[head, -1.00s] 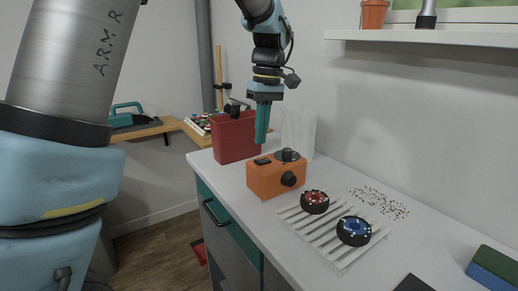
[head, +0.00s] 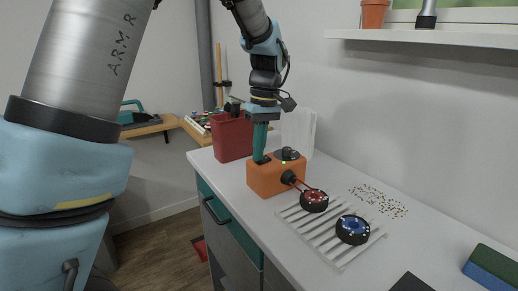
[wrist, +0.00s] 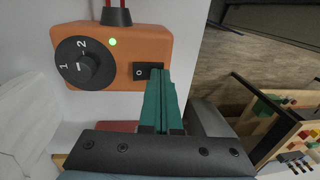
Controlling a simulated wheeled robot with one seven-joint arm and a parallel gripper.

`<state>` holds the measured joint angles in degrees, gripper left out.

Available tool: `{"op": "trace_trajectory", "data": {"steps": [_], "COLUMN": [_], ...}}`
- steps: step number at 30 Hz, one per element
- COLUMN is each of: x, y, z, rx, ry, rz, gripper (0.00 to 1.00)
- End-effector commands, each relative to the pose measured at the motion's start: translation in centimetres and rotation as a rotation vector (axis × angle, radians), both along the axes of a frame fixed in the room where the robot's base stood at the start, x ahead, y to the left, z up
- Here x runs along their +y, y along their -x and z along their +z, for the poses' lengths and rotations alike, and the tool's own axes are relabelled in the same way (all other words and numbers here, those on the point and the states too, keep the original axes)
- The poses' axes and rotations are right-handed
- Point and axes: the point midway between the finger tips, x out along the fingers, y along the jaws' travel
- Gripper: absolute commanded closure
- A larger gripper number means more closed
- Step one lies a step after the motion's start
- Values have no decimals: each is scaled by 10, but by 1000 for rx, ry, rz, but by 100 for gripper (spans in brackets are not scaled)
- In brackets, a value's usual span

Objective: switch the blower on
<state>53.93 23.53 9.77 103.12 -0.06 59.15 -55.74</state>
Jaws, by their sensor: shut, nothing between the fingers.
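The blower is an orange box (head: 270,178) on the white counter. It has a black dial (wrist: 84,63) marked with numbers, a black rocker switch (wrist: 146,71) showing a "0", and a small lit green light (wrist: 113,42). A black nozzle (head: 289,177) on its side now has thin red lines coming from it toward the red and black wheel. My gripper (head: 260,158) is shut and empty, with its teal fingers pointing down at the switch. In the wrist view its fingertips (wrist: 157,72) overlap the switch's edge and hide part of it.
A white slatted rack (head: 330,232) with a red-centred wheel (head: 314,200) and a blue-centred wheel (head: 353,229) lies beside the blower. A red bin (head: 232,138) stands behind it. Small brown bits (head: 378,201) lie scattered near the wall.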

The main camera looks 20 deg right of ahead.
Motion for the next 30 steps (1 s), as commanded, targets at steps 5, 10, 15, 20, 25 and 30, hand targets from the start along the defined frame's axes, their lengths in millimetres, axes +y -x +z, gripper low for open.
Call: {"op": "trace_trajectory", "data": {"steps": [5,10,15,20,25,30], "x": [-1,-8,-15,-15,-14,-13], "y": [0,-1,-2,-2,-3,-7], "z": [-2,1,3,2,3,17], "rx": [4,4,3,3,3,2], "ry": [-6,-5,-4,-3,-3,-3], "rz": [0,0,0,0,0,1], "gripper": [100,100,100,100,100,100]}}
